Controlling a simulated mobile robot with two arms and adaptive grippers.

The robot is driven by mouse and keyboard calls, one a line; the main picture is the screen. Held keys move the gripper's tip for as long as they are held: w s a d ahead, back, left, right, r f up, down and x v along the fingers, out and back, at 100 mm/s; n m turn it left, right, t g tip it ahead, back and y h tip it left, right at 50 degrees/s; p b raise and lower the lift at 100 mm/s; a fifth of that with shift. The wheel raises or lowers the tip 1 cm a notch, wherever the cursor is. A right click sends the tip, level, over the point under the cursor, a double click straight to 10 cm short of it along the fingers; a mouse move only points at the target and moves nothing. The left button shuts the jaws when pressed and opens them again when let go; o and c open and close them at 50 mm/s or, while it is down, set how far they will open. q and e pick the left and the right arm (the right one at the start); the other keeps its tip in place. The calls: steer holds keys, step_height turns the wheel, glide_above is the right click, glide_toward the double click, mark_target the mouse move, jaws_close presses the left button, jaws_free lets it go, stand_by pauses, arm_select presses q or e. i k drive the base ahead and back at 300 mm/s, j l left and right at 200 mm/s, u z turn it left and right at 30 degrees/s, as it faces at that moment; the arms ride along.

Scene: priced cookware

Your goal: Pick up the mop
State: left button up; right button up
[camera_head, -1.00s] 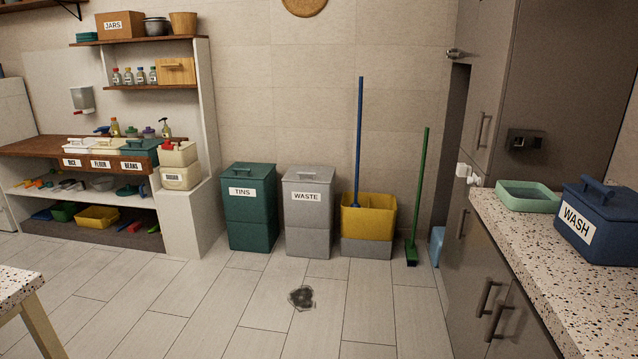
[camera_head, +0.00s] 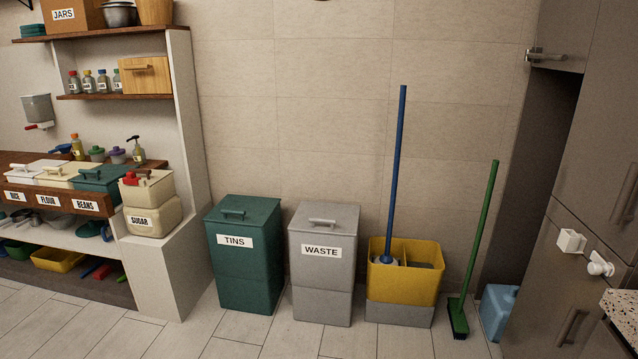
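The mop has a long blue handle (camera_head: 397,165) and stands upright, leaning slightly, in a yellow bucket (camera_head: 402,284) with a grey base. A small part of its pale head shows inside the bucket's left compartment; the rest is hidden by the bucket wall. The bucket stands on the floor against the tiled wall. Neither of my grippers is in view.
A grey WASTE bin (camera_head: 322,280) and a green TINS bin (camera_head: 243,268) stand left of the bucket. A green broom (camera_head: 476,240) leans at its right, beside a blue container (camera_head: 497,311). Tall cabinets (camera_head: 580,190) border the right. Floor in front (camera_head: 215,345) is clear.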

mark_target(385, 258)
steer(key=i, duration=2.15)
